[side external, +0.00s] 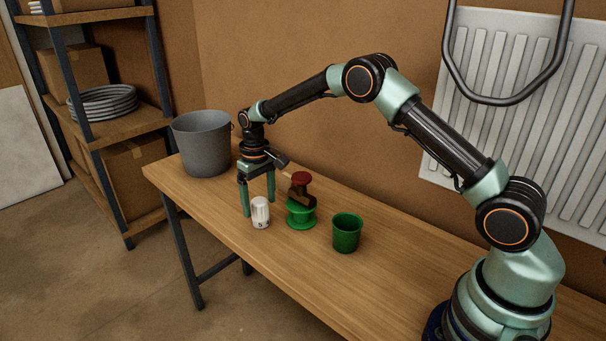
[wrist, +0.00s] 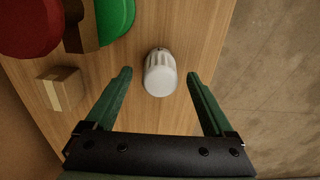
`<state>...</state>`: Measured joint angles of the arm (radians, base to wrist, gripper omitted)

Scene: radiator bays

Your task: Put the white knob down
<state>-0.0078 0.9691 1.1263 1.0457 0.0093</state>
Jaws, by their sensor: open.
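The white knob (side external: 260,213) stands on the wooden bench near its front edge. In the wrist view the knob (wrist: 160,73) shows between and just beyond the tips of my gripper (wrist: 160,74), with wood visible on both sides of it. My gripper (side external: 258,206) points down, its fingers spread apart and not touching the knob in the wrist view. Nothing is held in it.
Right of the knob stands a green spool-like piece (side external: 301,216) with a brown part and a red top (side external: 300,179) on it. A green cup (side external: 346,232) and a grey bucket (side external: 203,143) are also on the bench (side external: 400,275). The bench's front edge is close.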

